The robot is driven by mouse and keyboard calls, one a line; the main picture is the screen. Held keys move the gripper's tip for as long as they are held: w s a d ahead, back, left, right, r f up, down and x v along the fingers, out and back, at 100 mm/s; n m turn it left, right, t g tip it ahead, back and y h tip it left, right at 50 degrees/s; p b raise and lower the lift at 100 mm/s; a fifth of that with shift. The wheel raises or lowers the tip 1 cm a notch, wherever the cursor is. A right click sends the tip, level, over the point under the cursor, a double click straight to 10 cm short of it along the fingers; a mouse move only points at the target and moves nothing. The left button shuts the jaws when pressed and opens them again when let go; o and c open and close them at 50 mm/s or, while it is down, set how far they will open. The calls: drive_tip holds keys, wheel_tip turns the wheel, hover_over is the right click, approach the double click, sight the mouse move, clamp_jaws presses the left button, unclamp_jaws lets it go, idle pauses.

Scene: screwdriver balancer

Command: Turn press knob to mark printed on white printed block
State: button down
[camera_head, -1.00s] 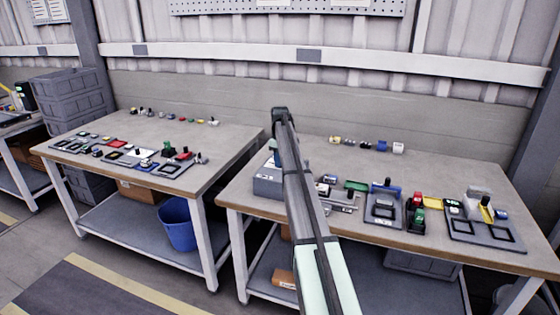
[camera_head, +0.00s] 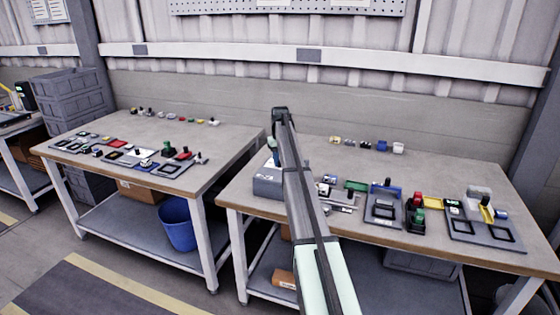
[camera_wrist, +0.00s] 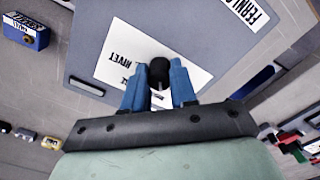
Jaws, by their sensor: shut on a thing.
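My gripper (camera_wrist: 158,88) shows in the wrist view with its two blue fingers on either side of a black round knob (camera_wrist: 158,70). The fingers are shut on the knob. A white printed label (camera_wrist: 112,62) reading "RIVET" lies around the knob on a grey box (camera_wrist: 160,25). A short pale line shows on the knob's near side. In the head view the grey box (camera_head: 268,187) stands at the left end of the right bench, and my arm hides the knob and the fingertips.
Another white label (camera_wrist: 247,10) is on the box in the wrist view. A blue printed block (camera_wrist: 25,32) lies on the bench beyond. Trays, a green block (camera_head: 356,185) and red and green parts stand right of my arm. The bench's back middle is mostly clear.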

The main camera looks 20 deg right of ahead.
drive_tip(key=shift+m, duration=1.1)
drive_tip(key=c, duration=0.9)
unclamp_jaws()
drive_tip(key=shift+r, duration=0.1)
wheel_tip(320, 180, up, 14)
drive_tip(key=shift+f, duration=0.2)
drive_tip(key=shift+a, duration=0.1)
